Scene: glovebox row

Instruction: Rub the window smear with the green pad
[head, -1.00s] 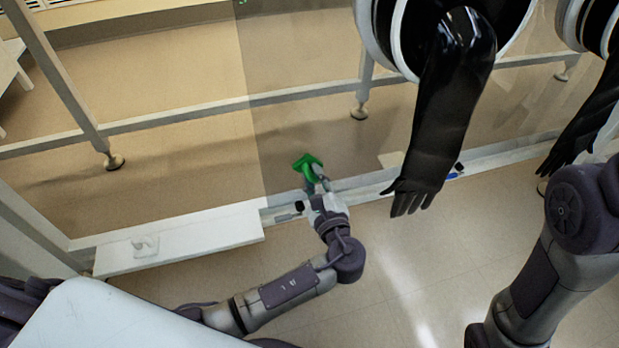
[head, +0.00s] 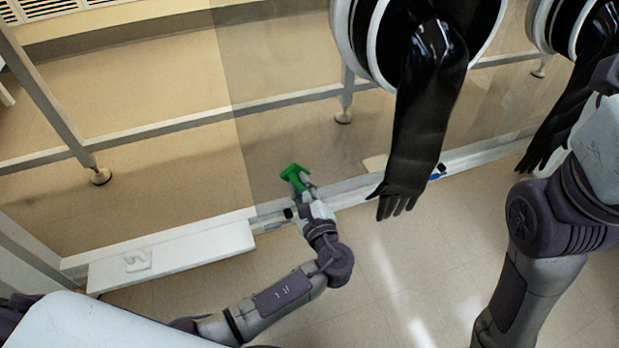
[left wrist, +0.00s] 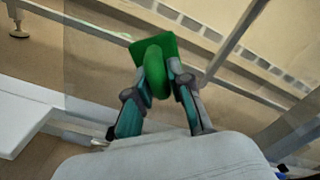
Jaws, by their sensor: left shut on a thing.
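The green pad (head: 293,172) is held in my left gripper (head: 301,188), out in front of the glovebox window (head: 300,110). The left wrist view shows the pad's flat square plate (left wrist: 177,44) and its rounded green grip, with both fingers of the left gripper (left wrist: 157,82) closed on the grip. The plate faces away from the gripper, toward the clear window. I cannot tell whether it touches the pane. I cannot make out the smear for certain. My right arm shows at the right of the head view, but its gripper is out of the picture.
A black glove (head: 425,110) hangs from its port just right of the left gripper, and another black glove (head: 575,130) hangs farther right. A white ledge (head: 180,255) sticks out at the lower left. A pale rail (head: 350,194) runs below the window.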

